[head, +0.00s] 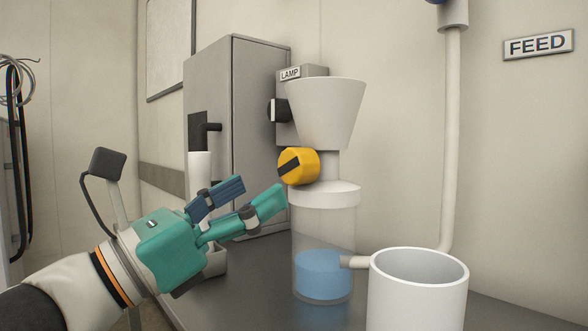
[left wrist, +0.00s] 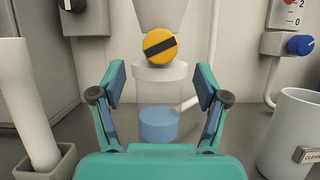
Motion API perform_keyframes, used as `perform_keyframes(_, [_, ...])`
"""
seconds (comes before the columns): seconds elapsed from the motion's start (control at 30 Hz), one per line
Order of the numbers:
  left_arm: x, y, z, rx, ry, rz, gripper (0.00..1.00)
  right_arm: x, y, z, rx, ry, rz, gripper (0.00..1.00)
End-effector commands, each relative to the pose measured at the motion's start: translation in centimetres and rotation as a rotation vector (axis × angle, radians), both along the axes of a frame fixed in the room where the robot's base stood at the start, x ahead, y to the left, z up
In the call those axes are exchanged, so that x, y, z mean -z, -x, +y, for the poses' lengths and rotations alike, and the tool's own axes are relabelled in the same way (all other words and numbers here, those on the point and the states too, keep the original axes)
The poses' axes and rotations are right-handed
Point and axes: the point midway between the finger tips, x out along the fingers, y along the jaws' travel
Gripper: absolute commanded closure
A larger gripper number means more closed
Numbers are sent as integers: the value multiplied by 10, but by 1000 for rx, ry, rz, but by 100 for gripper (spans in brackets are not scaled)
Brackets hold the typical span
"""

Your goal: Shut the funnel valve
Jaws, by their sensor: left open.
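The funnel valve is a round yellow knob (head: 298,166) with a black bar, on the neck under the pale funnel (head: 327,108). In the left wrist view the knob (left wrist: 160,47) faces me and its bar is tilted, rising to the right. Below it stands a clear jar (head: 322,232) with a white lid and blue liquid inside. My left gripper (head: 262,192) is open and empty. It is to the left of the knob and a little below it in the head view. In the left wrist view the knob shows beyond and above its two fingers. My right gripper is out of view.
A grey cabinet (head: 240,120) and a box labelled LAMP (head: 300,92) stand behind. A white wand stands in a holder (left wrist: 38,158) at left. A pipe (head: 451,140) runs down the wall.

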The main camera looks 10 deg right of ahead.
Motion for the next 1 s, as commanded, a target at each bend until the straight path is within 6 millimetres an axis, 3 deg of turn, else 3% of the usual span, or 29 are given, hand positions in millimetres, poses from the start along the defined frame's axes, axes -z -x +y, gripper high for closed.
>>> perform_keyframes(0.1, [-10, -13, -22, 2, 0, -1, 26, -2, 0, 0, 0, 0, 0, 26])
perform_keyframes(0.33, [-24, -31, -48, 1, -2, -1, 26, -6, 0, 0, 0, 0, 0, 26])
perform_keyframes(0.8, [-29, -37, -58, -1, 0, 0, 26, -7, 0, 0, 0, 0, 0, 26])
perform_keyframes(1.0, [-29, -37, -57, -1, 0, 0, 59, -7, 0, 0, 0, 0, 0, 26])
